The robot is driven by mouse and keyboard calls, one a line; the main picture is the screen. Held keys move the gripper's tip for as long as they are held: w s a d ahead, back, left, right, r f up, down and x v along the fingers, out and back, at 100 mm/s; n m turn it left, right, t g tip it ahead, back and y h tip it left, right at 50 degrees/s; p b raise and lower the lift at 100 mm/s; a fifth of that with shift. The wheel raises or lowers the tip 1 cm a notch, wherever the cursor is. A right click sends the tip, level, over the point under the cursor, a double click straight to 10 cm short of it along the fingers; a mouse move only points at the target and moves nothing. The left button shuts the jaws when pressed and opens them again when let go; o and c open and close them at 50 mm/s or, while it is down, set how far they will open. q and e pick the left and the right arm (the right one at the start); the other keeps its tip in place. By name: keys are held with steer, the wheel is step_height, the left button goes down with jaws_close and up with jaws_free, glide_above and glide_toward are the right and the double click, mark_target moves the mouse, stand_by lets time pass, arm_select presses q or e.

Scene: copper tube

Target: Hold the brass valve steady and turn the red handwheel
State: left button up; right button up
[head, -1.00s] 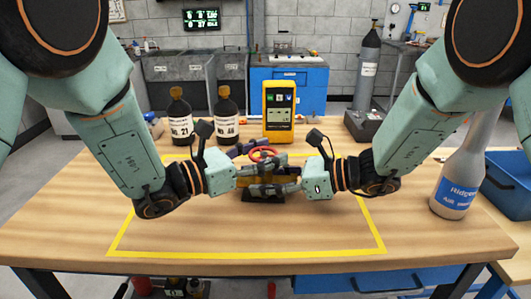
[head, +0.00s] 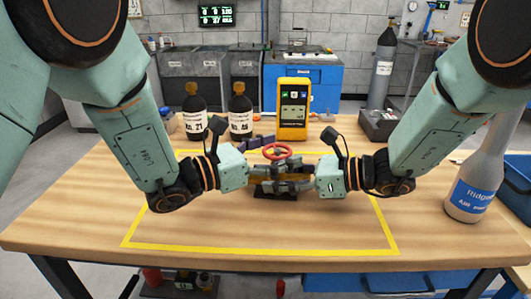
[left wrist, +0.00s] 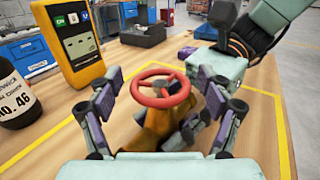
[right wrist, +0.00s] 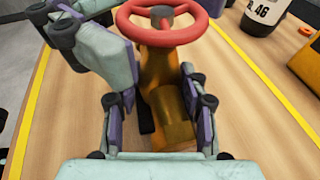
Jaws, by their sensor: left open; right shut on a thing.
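The brass valve (right wrist: 160,85) stands upright on a dark base (head: 272,194) on the table. Its red handwheel (head: 277,151) is on top. My right gripper (head: 288,184) is shut on the valve's brass body, with a finger on each side in the right wrist view. My left gripper (left wrist: 165,100) is open, its fingers on either side of the handwheel in the left wrist view. Gaps show between the rim and these fingers. In the head view the fingers of both grippers partly hide the valve.
Two brown bottles (head: 241,112) and a yellow meter (head: 294,108) stand behind the valve. A grey bottle with a blue label (head: 472,190) stands at the right, near a blue bin (head: 517,185). Yellow tape (head: 260,248) marks the work area; its front part is clear.

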arm_select(q)
steer(key=v, duration=1.1)
steer(key=shift+a, duration=0.15)
steer(key=shift+s+a, duration=0.15)
steer(key=shift+a, duration=0.1)
